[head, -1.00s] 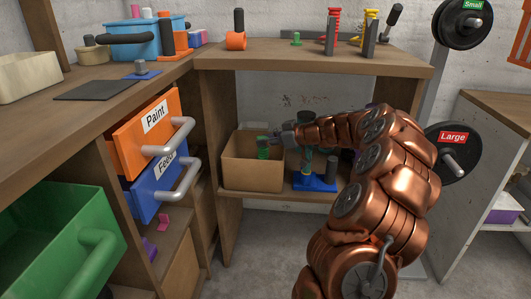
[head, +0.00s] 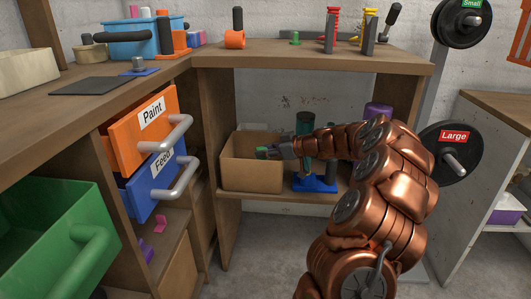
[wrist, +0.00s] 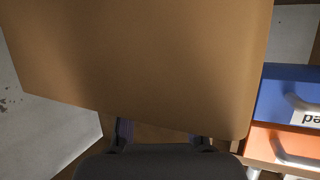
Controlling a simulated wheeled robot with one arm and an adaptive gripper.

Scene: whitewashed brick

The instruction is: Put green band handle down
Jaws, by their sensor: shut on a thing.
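My gripper (head: 276,152) reaches left to the cardboard box (head: 248,176) on the lower shelf in the head view. It is shut on the green band handle (head: 262,153), whose green part shows at the fingertips, at the level of the box's rim. The rest of the handle is mostly hidden by the gripper and box, so I cannot tell whether it touches the box. In the wrist view the box (wrist: 140,60) fills most of the picture, and my gripper (wrist: 160,135) shows at the bottom edge. The handle cannot be made out there.
A blue-based stand (head: 314,184) with a dark green upright stands right of the box, under my arm. The orange Paint drawer (head: 128,133) and blue Feed drawer (head: 145,190) stick out at left. A green drawer (head: 55,240) is nearer. The bench top (head: 270,55) is above.

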